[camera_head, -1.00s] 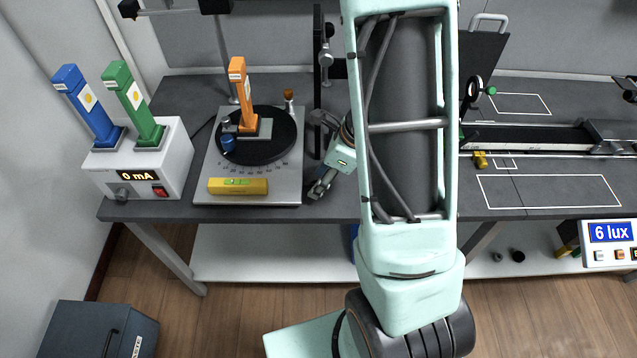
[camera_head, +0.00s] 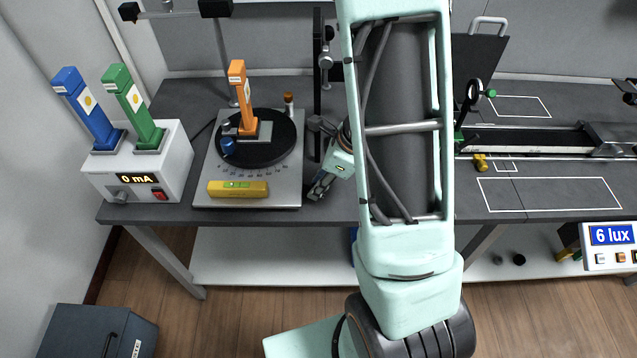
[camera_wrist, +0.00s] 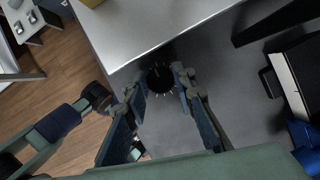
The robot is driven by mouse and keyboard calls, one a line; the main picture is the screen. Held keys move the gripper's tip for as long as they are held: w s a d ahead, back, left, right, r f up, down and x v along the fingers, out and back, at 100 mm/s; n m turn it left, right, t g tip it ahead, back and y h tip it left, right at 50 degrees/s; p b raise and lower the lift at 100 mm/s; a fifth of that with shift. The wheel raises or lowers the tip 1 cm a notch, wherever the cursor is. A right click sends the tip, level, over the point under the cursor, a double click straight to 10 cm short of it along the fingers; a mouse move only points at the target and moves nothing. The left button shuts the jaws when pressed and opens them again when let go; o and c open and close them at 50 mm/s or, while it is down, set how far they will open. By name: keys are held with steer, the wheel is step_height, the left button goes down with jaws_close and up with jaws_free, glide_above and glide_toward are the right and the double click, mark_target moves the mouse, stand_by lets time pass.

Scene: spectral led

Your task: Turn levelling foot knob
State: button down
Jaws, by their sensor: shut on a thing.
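The levelling foot knob (camera_wrist: 160,80) is a dark round knob with pale tick marks, beside the corner of the silver base plate in the wrist view. My gripper (camera_wrist: 158,84) has one finger on each side of it and is shut on it. In the head view my gripper (camera_head: 317,188) is low at the right front corner of the base plate (camera_head: 205,170); the knob cannot be made out there. A yellow spirit level (camera_head: 238,189) with a green vial lies along the plate's front edge.
A black turntable (camera_head: 275,150) on the plate carries an orange upright holder (camera_head: 238,88). A white meter box (camera_head: 180,165) reading 0 mA stands left, with blue and green holders. A dark upright post (camera_head: 317,90) stands behind my gripper. A lux display (camera_head: 610,235) reads 6.

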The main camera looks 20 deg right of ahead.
steer(key=shift+n, duration=0.3)
steer(key=n+g, duration=0.1)
steer(key=n, duration=0.1)
steer(key=shift+w+n, duration=0.1)
steer(key=shift+n, duration=0.3)
steer(key=shift+n+g+y, duration=0.4)
steer(key=shift+n+g, duration=0.5)
steer(key=shift+n, duration=1)
steer(key=c, duration=1.6)
jaws_free()
steer(key=shift+w, duration=0.1)
steer(key=v, duration=1.2)
